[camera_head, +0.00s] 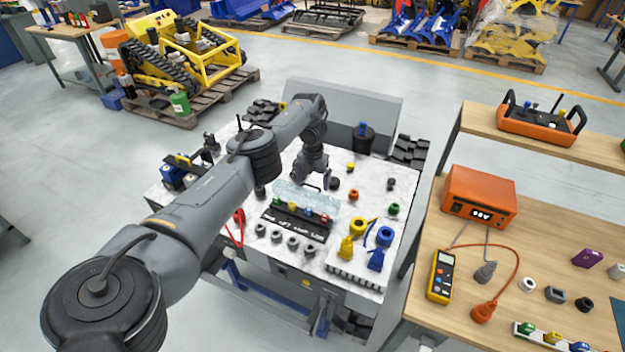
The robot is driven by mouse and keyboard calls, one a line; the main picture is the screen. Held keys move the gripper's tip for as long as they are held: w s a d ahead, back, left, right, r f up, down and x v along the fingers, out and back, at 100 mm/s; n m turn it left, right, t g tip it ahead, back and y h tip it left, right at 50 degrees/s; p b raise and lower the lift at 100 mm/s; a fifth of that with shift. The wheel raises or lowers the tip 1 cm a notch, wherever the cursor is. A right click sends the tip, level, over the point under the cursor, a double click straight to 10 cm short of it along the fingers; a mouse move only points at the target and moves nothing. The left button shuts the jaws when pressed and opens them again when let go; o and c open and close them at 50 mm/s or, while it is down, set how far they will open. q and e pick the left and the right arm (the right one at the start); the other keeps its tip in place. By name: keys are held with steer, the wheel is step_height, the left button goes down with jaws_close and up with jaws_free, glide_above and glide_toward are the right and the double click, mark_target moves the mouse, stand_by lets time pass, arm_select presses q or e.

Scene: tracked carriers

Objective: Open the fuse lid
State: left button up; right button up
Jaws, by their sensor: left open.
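The clear, pale-blue fuse lid (292,190) is on the black fuse block (290,224) in the middle of the white marbled worktop. Colored fuses, green, yellow, blue and red, show along the block just below the lid's front edge. How far the lid is raised is hard to tell. My left gripper (313,184) reaches over from the left and points down just above the lid's back edge. Its fingers are apart and nothing shows between them. Whether a fingertip touches the lid cannot be told. My right gripper is out of view.
Yellow and blue plugs (346,247) stand at the worktop's right front. Several grey round parts (292,243) line up before the block. Red cables (239,228) lie left. A wooden table (530,250) at right holds an orange power unit (479,197) and a yellow meter (441,276).

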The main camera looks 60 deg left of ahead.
arm_select(q)
steer(key=shift+r+p, duration=1.9)
steer(key=shift+r, duration=0.7)
